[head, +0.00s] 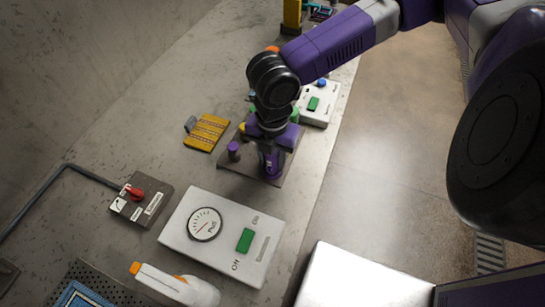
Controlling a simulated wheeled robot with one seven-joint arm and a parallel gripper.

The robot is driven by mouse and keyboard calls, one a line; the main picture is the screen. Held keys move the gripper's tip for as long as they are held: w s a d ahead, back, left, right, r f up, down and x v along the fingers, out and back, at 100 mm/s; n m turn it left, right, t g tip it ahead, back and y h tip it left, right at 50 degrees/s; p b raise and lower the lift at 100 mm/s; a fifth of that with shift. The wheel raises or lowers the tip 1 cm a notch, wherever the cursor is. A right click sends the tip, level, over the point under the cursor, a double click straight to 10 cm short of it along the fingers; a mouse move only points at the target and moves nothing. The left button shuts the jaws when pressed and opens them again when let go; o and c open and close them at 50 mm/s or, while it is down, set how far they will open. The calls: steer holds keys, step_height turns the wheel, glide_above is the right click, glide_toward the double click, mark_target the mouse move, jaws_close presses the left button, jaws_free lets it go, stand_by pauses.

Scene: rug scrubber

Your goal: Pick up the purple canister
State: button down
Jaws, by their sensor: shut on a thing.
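The purple canister (272,165) is upright at the right side of a dark flat plate (227,166) on the bench. My gripper (271,148) comes down from above and is shut on the canister's upper part. I cannot tell whether the canister's base still touches the plate. My wrist and fingers hide the canister's top and the middle of the plate.
A smaller purple piece (234,150) stands left of the canister. Green and orange things are partly hidden behind my wrist. A white gauge box (222,235) is in front, a switch box (141,199) left, a yellow brush-like block (207,132) behind left, another white box (320,103) behind right.

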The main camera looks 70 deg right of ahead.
step_height(320, 180, up, 20)
steer(key=shift+p, duration=0.3)
steer(key=shift+f, duration=0.1)
steer(key=c, duration=1.8)
jaws_free()
steer(key=c, duration=0.4)
steer(key=c, duration=2.2)
jaws_free()
